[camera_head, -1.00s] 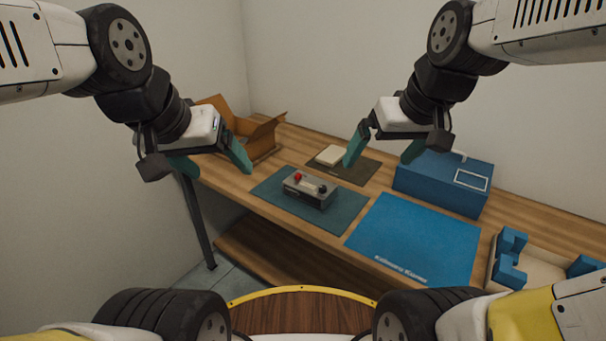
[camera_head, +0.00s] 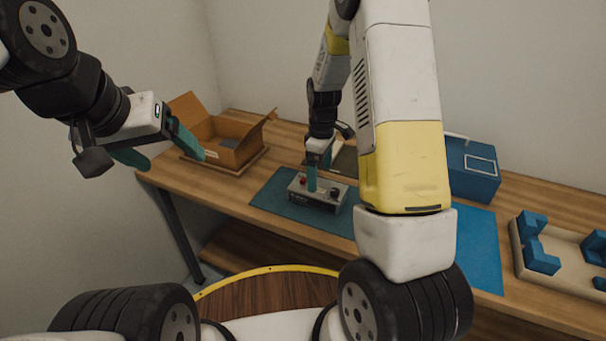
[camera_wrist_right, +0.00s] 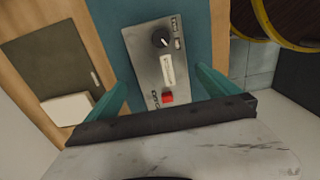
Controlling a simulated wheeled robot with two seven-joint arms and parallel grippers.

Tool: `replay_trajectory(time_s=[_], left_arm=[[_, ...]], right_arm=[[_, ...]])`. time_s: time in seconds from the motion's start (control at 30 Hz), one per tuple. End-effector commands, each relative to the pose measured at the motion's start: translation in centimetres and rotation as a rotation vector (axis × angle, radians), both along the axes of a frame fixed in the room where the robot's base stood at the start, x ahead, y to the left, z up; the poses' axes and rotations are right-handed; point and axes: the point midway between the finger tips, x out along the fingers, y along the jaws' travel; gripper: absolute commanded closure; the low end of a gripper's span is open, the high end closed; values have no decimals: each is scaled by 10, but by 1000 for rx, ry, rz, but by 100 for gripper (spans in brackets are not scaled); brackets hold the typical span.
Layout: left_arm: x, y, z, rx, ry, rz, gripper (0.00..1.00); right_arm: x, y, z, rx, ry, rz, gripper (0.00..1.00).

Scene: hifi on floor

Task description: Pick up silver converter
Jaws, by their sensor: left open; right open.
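The silver converter (camera_head: 331,202), a grey box with a red button and a dark knob, lies on the teal mat (camera_head: 272,200) on the table. It also shows in the right wrist view (camera_wrist_right: 150,62). My right gripper (camera_head: 312,184) points down over the converter, with one teal finger visible in the head view. In the right wrist view its open fingers (camera_wrist_right: 163,92) appear on either side of the converter's red-button end; contact is not clear. My left gripper (camera_head: 172,156) is open and empty, in the air at the table's left end.
An open cardboard box (camera_head: 228,148) stands at the table's back left. A blue case (camera_head: 472,172), a blue mat (camera_head: 484,240) and a tray with blue blocks (camera_head: 560,288) are to the right. A pale block (camera_wrist_right: 68,108) lies on a dark mat (camera_wrist_right: 45,62). My right arm hides the middle.

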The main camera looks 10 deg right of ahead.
Motion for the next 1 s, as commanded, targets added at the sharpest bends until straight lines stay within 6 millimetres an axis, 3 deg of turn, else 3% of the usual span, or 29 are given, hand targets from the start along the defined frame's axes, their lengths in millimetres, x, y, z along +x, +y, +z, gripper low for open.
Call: replay_trajectory(time_s=[0.5, 0.8, 1.0], left_arm=[[0, 0, 0, 0, 0, 0, 21], [0, 0, 0, 0, 0, 0, 21], [0, 0, 0, 0, 0, 0, 21]], right_arm=[[0, 5, -66, 0, 2, -3, 0], [1, 5, -71, 1, -1, -4, 0], [1, 5, -71, 1, -1, -4, 37]])
